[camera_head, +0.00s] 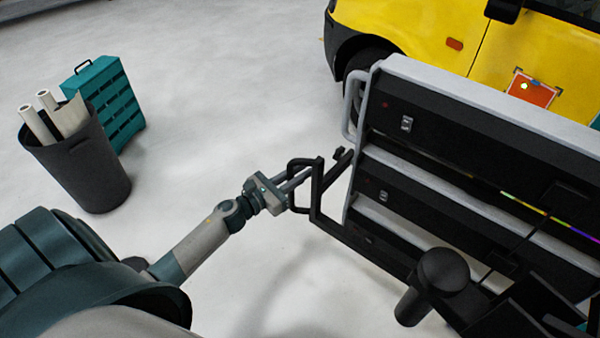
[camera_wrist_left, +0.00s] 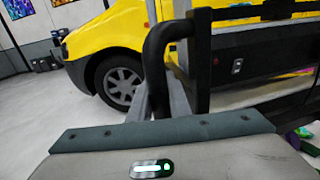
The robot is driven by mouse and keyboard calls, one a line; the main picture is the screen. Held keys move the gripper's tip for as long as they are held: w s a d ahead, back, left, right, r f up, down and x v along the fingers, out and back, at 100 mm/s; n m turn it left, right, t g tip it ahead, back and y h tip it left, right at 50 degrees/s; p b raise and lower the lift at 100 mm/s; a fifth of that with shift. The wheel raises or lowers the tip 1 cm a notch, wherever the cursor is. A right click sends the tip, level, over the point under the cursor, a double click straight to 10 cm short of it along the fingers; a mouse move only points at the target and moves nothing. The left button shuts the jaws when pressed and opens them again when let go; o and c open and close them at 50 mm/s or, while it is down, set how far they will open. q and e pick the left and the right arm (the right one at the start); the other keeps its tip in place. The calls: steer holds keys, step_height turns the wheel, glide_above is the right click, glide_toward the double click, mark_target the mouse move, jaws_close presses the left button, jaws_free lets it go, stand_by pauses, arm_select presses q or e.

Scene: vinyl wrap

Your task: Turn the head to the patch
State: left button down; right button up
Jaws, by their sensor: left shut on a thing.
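An orange-red patch (camera_head: 532,88) with a small bright spot on it sits on the yellow van's (camera_head: 420,32) side, at the upper right of the head view. My left gripper (camera_head: 298,181) is shut on the black bar handle (camera_head: 317,190) at the left end of a black and grey cart (camera_head: 440,150). In the left wrist view the black handle (camera_wrist_left: 157,65) rises in front of the gripper, with the yellow van (camera_wrist_left: 105,42) behind. The patch cannot be made out in that view. My right gripper is not in view.
A dark bin (camera_head: 85,165) with pale rolls stands at the left, beside a teal crate (camera_head: 112,105). The cart stands between me and the van. Black round parts (camera_head: 443,272) show at the lower right. The pale floor (camera_head: 220,90) between bin and cart is clear.

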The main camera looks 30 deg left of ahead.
mark_target(291, 178)
arm_select(q)
steer(key=w, duration=0.1)
steer(key=w+d+h+b, duration=0.1)
steer(key=shift+w+m+g, duration=0.3)
steer(key=shift+w+m, duration=0.05)
steer(key=shift+m, duration=0.05)
steer(key=c, duration=1.6)
jaws_free()
steer(key=shift+c, duration=0.2)
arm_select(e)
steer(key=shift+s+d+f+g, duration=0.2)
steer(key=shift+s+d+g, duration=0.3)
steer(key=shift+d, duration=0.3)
arm_select(q)
steer(key=shift+s+a, duration=0.1)
steer(key=shift+s, duration=0.05)
